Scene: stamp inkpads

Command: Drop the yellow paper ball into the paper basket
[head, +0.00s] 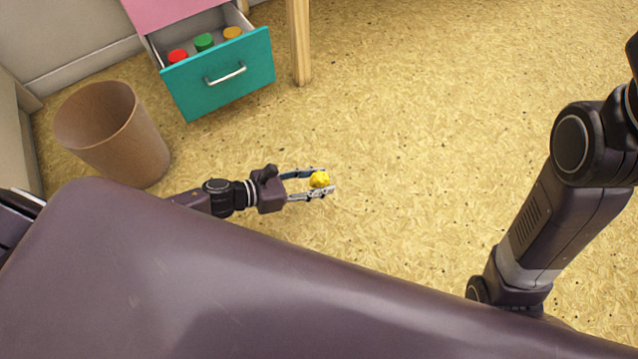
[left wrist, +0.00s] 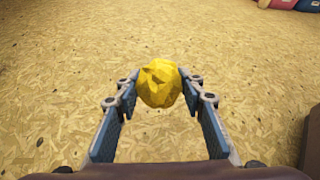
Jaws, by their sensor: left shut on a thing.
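The yellow paper ball (head: 319,180) is crumpled and held between the fingertips of my left gripper (head: 318,183). In the left wrist view the ball (left wrist: 159,83) sits between the two finger ends of the same gripper (left wrist: 158,88), which is shut on it. The floor shows below and around the ball. The paper basket (head: 118,140) is brown, round and upright at the left in the head view, left of my left gripper and apart from it. The part of its inside that shows looks empty; its bottom is hidden. My right gripper is not in view.
An open teal drawer (head: 220,75) under a pink top holds red, green and yellow round items. A wooden leg (head: 299,40) stands beside it. A wall is behind the basket. The straw-coloured floor (head: 430,120) to the right is clear.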

